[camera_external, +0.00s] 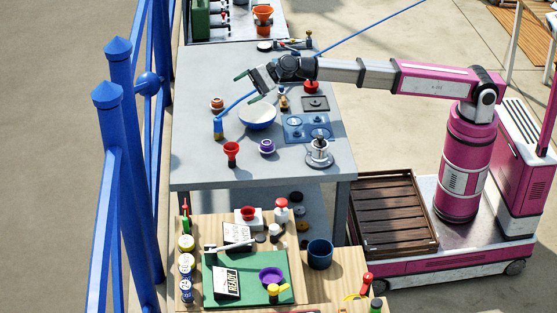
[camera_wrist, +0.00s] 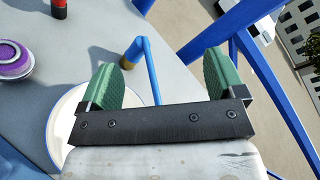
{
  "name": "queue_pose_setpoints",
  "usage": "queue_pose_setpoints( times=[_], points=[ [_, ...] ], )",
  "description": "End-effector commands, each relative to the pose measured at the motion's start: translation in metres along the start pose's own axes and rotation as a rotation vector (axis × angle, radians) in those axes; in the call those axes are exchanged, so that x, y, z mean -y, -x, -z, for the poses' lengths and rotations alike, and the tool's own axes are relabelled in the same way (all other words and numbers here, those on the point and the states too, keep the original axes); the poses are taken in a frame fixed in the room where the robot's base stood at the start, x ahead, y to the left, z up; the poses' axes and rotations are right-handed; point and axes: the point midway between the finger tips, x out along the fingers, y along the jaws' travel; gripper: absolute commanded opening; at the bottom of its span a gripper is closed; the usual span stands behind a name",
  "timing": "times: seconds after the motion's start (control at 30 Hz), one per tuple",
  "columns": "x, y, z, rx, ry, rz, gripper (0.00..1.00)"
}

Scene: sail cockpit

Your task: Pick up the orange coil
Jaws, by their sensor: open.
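The orange coil (camera_external: 217,103) looks like a small orange, white and dark spool. It sits near the left edge of the grey table (camera_external: 200,75). My gripper (camera_external: 247,87) is open and empty above the table, to the right of the coil and a little higher in the picture. Both green finger pads show in the wrist view (camera_wrist: 163,76) with a clear gap between them. I do not see the coil in the wrist view.
A blue and white bowl (camera_external: 257,117) stands below my gripper. Blue railing (camera_external: 118,150) runs along the left.

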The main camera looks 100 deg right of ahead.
Motion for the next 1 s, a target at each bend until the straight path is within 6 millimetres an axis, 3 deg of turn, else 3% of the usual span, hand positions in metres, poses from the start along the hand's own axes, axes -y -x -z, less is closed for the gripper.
queue_pose_setpoints(
  times=[0.03, 0.2, 0.3, 0.4, 0.67, 1.0],
  points=[
    [0.017, 0.007, 0.024, -0.020, -0.075, 0.001, 0.89],
    [0.053, 0.032, 0.098, -0.082, -0.369, -0.010, 0.89],
    [0.057, 0.038, 0.138, -0.125, -0.553, -0.029, 0.89],
    [0.051, 0.037, 0.163, -0.160, -0.685, -0.047, 0.89],
    [0.044, 0.031, 0.183, -0.193, -0.802, -0.060, 0.89],
    [0.039, -0.014, 0.189, -0.192, -0.799, -0.060, 0.89]
  ],
)
